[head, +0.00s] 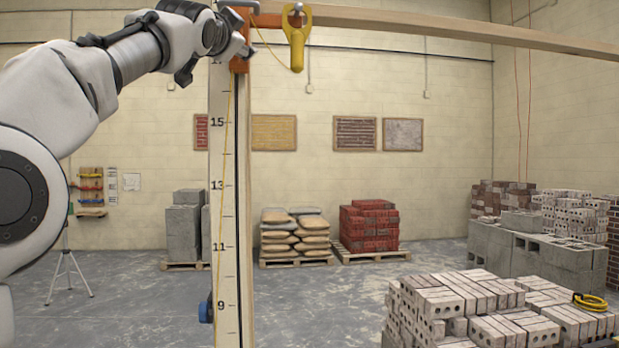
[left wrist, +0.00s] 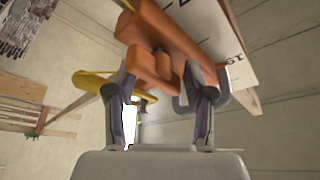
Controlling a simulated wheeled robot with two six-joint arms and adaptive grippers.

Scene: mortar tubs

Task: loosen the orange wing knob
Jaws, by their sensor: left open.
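An orange bracket (head: 268,20) sits at the top of the tall numbered pole (head: 226,200); it also shows in the left wrist view (left wrist: 170,35). An orange wing-like knob (left wrist: 150,68) sticks out from the bracket there. My left gripper (left wrist: 163,92) is open, its two fingers apart, with the knob in front of the gap, nearer the left finger. I cannot tell whether a finger touches it. In the head view, my left gripper (head: 246,48) is small beside the pole top and the knob is not clear. My right gripper is not in view.
A yellow line holder (head: 297,35) hangs just right of the bracket, with a thin yellow line. A wooden beam (head: 420,24) runs right from the pole top. A blue part (head: 206,310) sits low on the pole. Stacked pale bricks (head: 470,305) stand front right.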

